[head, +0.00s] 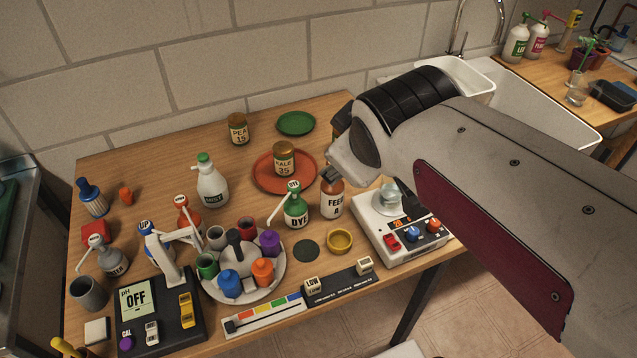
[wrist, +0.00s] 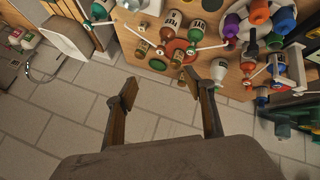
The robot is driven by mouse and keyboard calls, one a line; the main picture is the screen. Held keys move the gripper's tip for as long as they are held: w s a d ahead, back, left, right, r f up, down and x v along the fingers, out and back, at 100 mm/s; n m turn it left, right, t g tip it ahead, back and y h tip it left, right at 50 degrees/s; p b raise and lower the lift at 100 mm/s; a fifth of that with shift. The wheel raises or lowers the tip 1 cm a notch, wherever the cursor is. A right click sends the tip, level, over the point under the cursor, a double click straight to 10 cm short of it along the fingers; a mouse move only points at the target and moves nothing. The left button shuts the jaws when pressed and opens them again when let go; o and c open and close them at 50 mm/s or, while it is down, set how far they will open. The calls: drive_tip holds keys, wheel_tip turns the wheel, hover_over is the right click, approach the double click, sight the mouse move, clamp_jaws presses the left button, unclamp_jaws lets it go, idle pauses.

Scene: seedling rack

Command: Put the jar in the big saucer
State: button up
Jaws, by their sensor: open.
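A brown glass jar with a tan KALE 25 label (head: 284,158) stands upright on the big red-orange saucer (head: 263,184). A similar jar labelled PEA 15 (head: 238,130) stands on the table at the back. Part of another green and brown object (head: 340,121) shows behind my wrist, mostly hidden. My gripper (head: 331,174) is right of the big saucer in the head view, above the table near the FEED A bottle. In the wrist view my gripper's two fingers (wrist: 165,98) are wide apart with nothing between them; the saucer and jars lie beyond them.
A small green saucer (head: 296,123) lies behind the big one. The FEED A bottle (head: 332,200) and the green DYE bottle (head: 296,208) stand in front. The table's back left is clear.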

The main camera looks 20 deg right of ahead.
drive_tip(key=s+a+f+m+g+y, duration=0.1)
drive_tip(key=s+a+f+m, duration=0.1)
drive_tip(key=s, duration=0.4)
drive_tip(key=s+a+f+m+g+y, duration=0.1)
drive_tip(key=s+a+f+m, duration=0.1)
drive_tip(key=s, duration=0.4)
drive_tip(key=shift+a+f+m+g, duration=0.3)
drive_tip(key=shift+a+f, duration=0.6)
drive_tip(key=shift+a, duration=0.25)
